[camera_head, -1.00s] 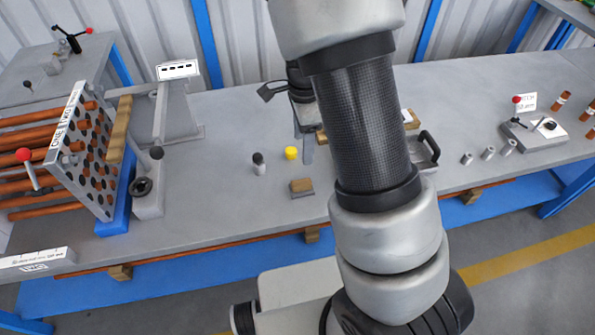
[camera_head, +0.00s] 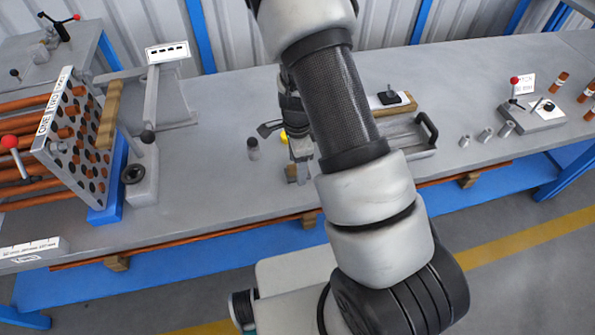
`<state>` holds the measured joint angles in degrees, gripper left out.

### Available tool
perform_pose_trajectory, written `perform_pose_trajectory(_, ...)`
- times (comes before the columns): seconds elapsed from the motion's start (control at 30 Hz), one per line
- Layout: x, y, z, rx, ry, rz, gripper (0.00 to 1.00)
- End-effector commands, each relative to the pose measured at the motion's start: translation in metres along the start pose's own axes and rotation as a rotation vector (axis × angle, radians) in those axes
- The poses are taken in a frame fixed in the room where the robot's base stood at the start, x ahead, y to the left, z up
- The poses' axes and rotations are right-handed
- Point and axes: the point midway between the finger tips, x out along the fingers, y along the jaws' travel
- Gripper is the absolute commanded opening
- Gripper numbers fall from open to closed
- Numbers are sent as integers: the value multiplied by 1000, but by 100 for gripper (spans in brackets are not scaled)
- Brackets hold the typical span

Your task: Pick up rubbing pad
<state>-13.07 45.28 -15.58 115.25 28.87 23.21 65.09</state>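A small block with a brown top and grey underside, apparently the rubbing pad (camera_head: 291,173), lies on the grey bench near its front edge. It is mostly hidden by my gripper (camera_head: 298,172). My gripper points down right at the block, with its fingers at or just over it. Whether the fingers are open or touch the block cannot be made out at this size.
A yellow cap (camera_head: 284,137) is partly hidden behind my gripper. A small grey bottle (camera_head: 253,149) stands to its left. A grey tray with a black handle (camera_head: 428,129) and a board with a black-knobbed tool (camera_head: 390,95) lie right. A tube rack (camera_head: 75,140) stands left.

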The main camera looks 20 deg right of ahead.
Motion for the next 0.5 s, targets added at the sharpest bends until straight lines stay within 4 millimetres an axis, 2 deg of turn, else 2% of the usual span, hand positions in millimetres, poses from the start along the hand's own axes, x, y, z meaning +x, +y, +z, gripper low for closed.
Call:
perform_pose_trajectory(0.1,11,0,0,1,-1,1,61)
perform_pose_trajectory(0.33,12,0,0,0,0,-1,61)
perform_pose_trajectory(0.37,12,0,0,0,0,-1,59)
perform_pose_trajectory(0.5,12,0,0,0,0,-1,36)
